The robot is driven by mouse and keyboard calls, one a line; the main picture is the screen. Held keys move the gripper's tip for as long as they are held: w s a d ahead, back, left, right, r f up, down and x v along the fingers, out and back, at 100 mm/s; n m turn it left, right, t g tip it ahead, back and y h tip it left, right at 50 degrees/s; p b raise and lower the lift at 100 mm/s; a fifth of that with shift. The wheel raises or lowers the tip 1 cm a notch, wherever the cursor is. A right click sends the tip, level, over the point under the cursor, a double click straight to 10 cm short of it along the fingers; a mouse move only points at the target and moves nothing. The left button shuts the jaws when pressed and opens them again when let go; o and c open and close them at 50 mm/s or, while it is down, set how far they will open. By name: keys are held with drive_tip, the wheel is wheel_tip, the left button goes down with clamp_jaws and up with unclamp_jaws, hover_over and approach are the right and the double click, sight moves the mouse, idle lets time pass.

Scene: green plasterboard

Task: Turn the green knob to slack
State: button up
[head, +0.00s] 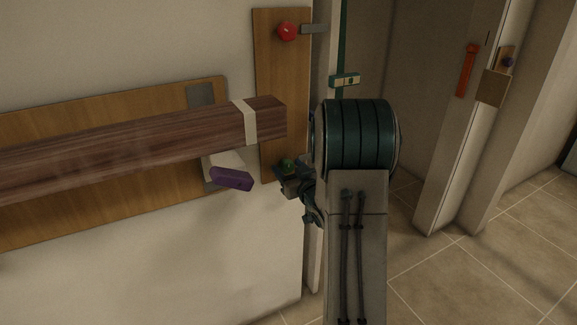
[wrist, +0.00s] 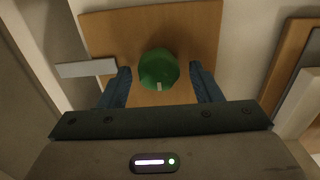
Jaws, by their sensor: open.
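The green knob (wrist: 158,71) is round, with a small pale mark on its rim toward the bottom of the wrist view. It sits on a wooden board (wrist: 205,28). In the head view a small part of the green knob (head: 288,163) shows low on the upright wooden board (head: 281,90). My gripper (wrist: 160,76) is open, with one blue finger on each side of the knob. A gap shows between each finger and the knob. In the head view my gripper (head: 291,182) is at the knob, partly hidden by my arm. No "slack" label is readable.
A grey plate (wrist: 86,68) lies left of the knob in the wrist view. In the head view, a red knob (head: 288,31) is higher on the board. A thick wooden beam (head: 130,143) and a purple handle (head: 231,179) are close on the left. A doorway opens right.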

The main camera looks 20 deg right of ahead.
drive_tip(key=shift+w, duration=0.95)
drive_tip(key=shift+c, duration=0.4)
